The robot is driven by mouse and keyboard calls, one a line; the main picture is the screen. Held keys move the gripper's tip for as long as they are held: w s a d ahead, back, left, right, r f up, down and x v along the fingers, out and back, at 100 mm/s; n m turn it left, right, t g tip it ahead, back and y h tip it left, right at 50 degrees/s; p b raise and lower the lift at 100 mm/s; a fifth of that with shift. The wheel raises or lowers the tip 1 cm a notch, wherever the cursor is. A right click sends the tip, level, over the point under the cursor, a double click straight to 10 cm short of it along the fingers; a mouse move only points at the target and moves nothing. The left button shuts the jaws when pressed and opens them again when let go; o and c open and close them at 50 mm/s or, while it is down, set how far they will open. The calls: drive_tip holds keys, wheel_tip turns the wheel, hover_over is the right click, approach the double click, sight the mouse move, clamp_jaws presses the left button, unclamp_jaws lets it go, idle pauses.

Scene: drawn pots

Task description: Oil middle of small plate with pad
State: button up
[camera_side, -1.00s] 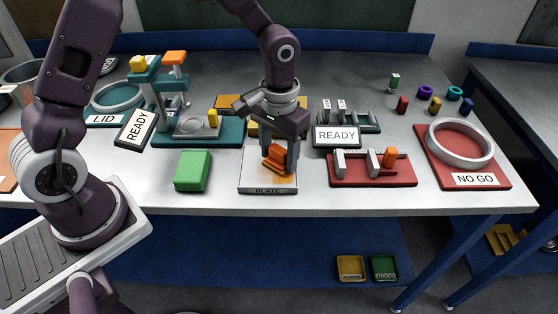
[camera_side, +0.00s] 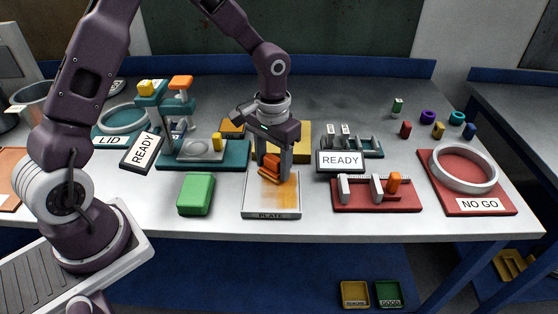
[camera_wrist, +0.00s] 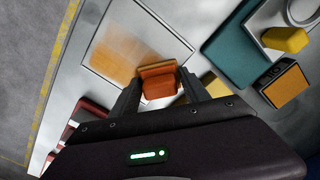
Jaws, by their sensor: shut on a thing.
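The small plate (camera_side: 272,206) is a light square tray labelled PLATE near the table's front edge. An orange-brown oily smear covers much of its middle and right side; the smear also shows in the wrist view (camera_wrist: 121,48). My gripper (camera_side: 272,171) is shut on the orange pad (camera_side: 270,167), which has a stepped shape. The pad is over the plate's back part, and it shows between the fingers in the wrist view (camera_wrist: 158,80). I cannot tell whether it touches the plate.
A green block (camera_side: 196,194) stands left of the plate. A red fixture (camera_side: 376,195) with an orange peg stands to the right, a READY sign (camera_side: 340,161) behind it. A teal fixture (camera_side: 203,156) stands back left. A yellow block (camera_side: 304,140) is behind my gripper.

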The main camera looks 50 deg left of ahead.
sight(260, 208)
drive_tip(key=shift+s+d, duration=3.55)
drive_tip(key=shift+s, duration=0.25)
drive_tip(key=shift+s+a, duration=0.65)
drive_tip(key=shift+a, duration=0.15)
drive_tip(key=shift+w+a, duration=4)
drive_tip(key=shift+w, duration=0.05)
drive_tip(key=shift+s+d+r, duration=0.1)
drive_tip(key=shift+r, duration=4.05)
